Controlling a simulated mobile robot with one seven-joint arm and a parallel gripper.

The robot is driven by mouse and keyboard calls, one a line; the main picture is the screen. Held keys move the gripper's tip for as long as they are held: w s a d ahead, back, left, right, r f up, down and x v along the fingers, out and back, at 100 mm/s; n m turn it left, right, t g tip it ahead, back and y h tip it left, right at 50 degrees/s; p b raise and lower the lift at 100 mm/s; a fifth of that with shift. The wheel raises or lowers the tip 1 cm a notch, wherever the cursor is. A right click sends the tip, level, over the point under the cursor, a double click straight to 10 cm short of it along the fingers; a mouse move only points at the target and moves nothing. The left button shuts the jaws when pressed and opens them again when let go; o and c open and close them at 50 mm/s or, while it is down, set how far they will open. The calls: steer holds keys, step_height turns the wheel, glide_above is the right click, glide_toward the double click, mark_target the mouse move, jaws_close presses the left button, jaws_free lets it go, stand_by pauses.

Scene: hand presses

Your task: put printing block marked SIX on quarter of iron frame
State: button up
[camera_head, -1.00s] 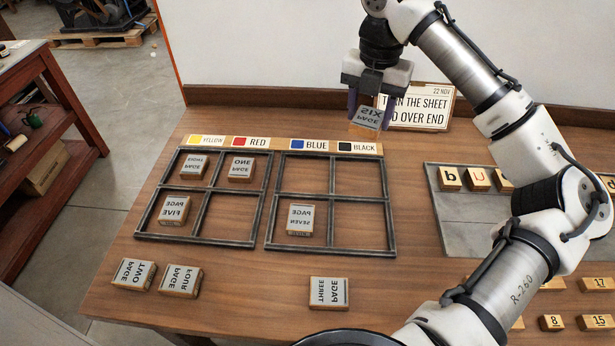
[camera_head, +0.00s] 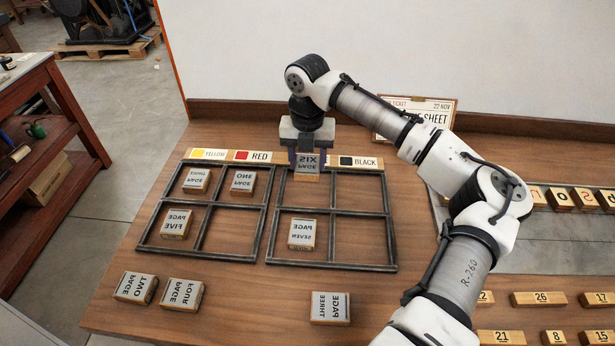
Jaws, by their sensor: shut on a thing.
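The block marked PAGE SIX (camera_head: 308,163), its lettering mirrored, is held in my gripper (camera_head: 306,155). My gripper is shut on it, above the back edge of the right iron frame (camera_head: 333,267), by the BLUE label that it hides. The right frame has one block, PAGE SEVEN (camera_head: 302,234), in its front left quarter. Its other quarters look empty. The left iron frame (camera_head: 200,258) holds a block in its back left quarter (camera_head: 197,180), PAGE ONE (camera_head: 243,181) in its back right and PAGE FIVE (camera_head: 176,223) in its front left. Its front right quarter is bare.
Loose blocks PAGE TWO (camera_head: 135,288), PAGE FOUR (camera_head: 181,294) and PAGE THREE (camera_head: 330,308) lie in front of the frames. A ticket board (camera_head: 440,118) stands at the back, partly behind my arm. Letter blocks and numbered blocks (camera_head: 538,299) lie at right.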

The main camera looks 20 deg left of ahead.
mark_target(307, 191)
steer(key=shift+f+p, duration=0.4)
steer(key=shift+f, duration=2.95)
steer(key=shift+f, duration=0.15)
steer(key=o, duration=1)
step_height(307, 191, up, 12)
steer(key=shift+r+b, duration=0.2)
steer(key=shift+b, duration=0.95)
